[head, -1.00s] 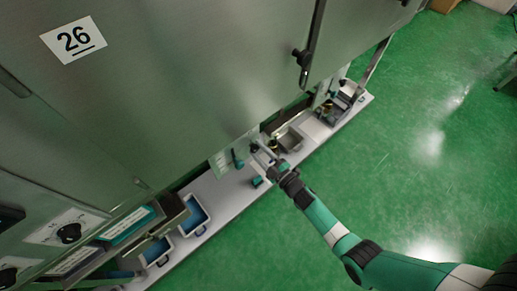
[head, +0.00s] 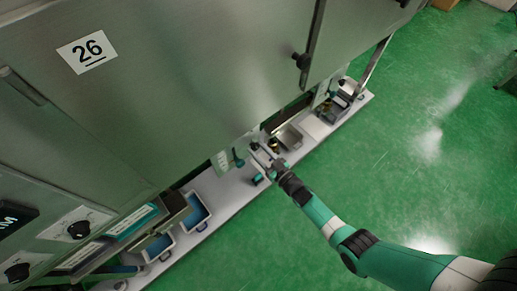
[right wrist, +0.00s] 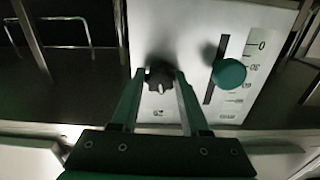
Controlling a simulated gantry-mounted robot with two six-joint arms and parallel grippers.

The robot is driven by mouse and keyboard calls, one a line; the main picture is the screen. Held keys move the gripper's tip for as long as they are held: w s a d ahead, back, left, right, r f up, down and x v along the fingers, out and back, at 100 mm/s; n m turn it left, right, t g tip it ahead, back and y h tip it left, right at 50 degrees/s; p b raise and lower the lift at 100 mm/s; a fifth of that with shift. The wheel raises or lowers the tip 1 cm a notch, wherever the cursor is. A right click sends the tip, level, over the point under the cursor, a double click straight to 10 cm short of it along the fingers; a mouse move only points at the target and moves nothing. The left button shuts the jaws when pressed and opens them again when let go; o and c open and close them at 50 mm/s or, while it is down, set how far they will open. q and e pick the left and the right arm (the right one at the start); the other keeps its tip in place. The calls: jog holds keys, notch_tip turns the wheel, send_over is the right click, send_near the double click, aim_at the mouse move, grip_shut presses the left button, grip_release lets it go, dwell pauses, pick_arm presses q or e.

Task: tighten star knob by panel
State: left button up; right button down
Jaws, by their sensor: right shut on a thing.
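The black star knob (right wrist: 160,77) sits on a pale panel (right wrist: 185,30) in the right wrist view. The two fingers of my right gripper (right wrist: 159,82) are on either side of the knob, shut on it. To its right on the same panel are a vertical slot with a round green knob (right wrist: 228,73) and a printed scale. In the head view my right gripper (head: 258,153) is at the panel (head: 222,162) under the cabinet's lower edge; the star knob is too small to make out there. My left gripper is not in view.
A large metal cabinet (head: 170,90) marked 26 overhangs the narrow white shelf (head: 235,190). Blue-lined bins (head: 196,212) stand on the shelf to the left, a metal tray (head: 288,138) to the right. The green floor (head: 400,150) is clear.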

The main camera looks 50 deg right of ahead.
jog(key=shift+r+m, duration=0.1)
jog(key=shift+m, duration=0.9)
jog(key=shift+c, duration=2)
grip_release()
jog(key=s+a+p, duration=0.1)
jog(key=s+p, duration=0.3)
jog(key=s, duration=0.7)
jog(key=shift+s, duration=0.3)
